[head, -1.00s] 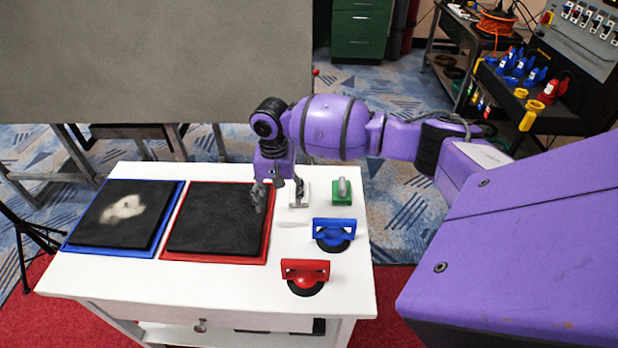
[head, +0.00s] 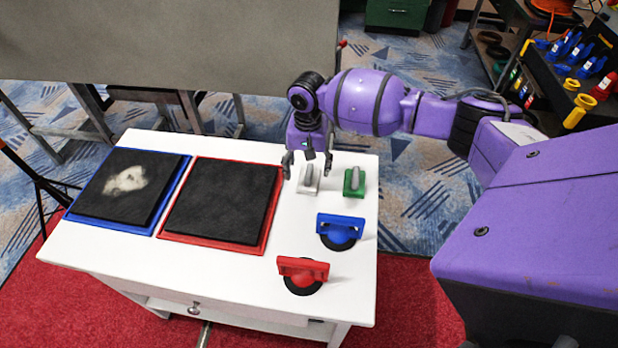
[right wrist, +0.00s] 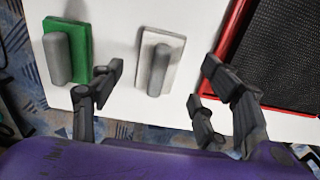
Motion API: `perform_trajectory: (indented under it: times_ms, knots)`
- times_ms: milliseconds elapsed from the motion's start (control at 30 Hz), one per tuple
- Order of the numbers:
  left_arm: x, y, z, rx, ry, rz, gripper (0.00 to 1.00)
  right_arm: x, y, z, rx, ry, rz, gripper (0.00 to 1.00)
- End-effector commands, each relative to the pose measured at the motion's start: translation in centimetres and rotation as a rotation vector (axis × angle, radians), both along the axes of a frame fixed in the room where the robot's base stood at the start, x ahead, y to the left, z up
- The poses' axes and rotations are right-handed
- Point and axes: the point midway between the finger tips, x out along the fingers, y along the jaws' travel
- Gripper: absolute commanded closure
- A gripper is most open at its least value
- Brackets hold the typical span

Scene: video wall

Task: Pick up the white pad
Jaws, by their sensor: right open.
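The white pad (head: 308,187) lies on the white table, a small flat block with a grey upright handle. It also shows in the right wrist view (right wrist: 150,42), at the upper middle, with its handle standing on it. My right gripper (head: 308,166) is open and empty. In the head view its fingers hang at the pad's far side, one to each side of the handle in the picture. In the right wrist view the gripper (right wrist: 158,76) has its fingers spread left and right of the pad, with no contact visible. My left gripper is out of view.
A green pad (head: 354,183) stands close to the right of the white pad. A red-framed black board (head: 223,200) lies to the left, with a blue-framed one (head: 126,188) beyond. Blue (head: 340,228) and red (head: 303,271) handled tools stand nearer the front.

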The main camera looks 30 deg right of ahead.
Motion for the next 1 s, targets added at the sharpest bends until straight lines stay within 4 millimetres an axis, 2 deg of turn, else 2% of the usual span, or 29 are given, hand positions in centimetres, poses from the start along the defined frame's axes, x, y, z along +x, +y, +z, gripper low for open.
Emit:
perform_trajectory:
  times_ms: [33,200,533,867,1000]
  knots:
    - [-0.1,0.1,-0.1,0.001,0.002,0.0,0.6,0.0,-0.2,-1.0,-0.002,0.003,-0.001,0.32]
    - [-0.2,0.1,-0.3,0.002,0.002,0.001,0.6,0.0,-0.5,-3.3,0.0,0.003,-0.001,0.32]
    - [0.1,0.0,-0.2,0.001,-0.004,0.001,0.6,0.1,-0.5,-3.8,-0.001,-0.001,0.0,0.33]
    - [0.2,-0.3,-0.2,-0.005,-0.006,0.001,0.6,0.1,-0.5,-3.8,0.0,0.0,-0.001,0.77]
    - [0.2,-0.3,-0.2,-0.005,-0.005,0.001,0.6,0.1,-0.5,-3.8,-0.001,-0.001,-0.001,0.79]
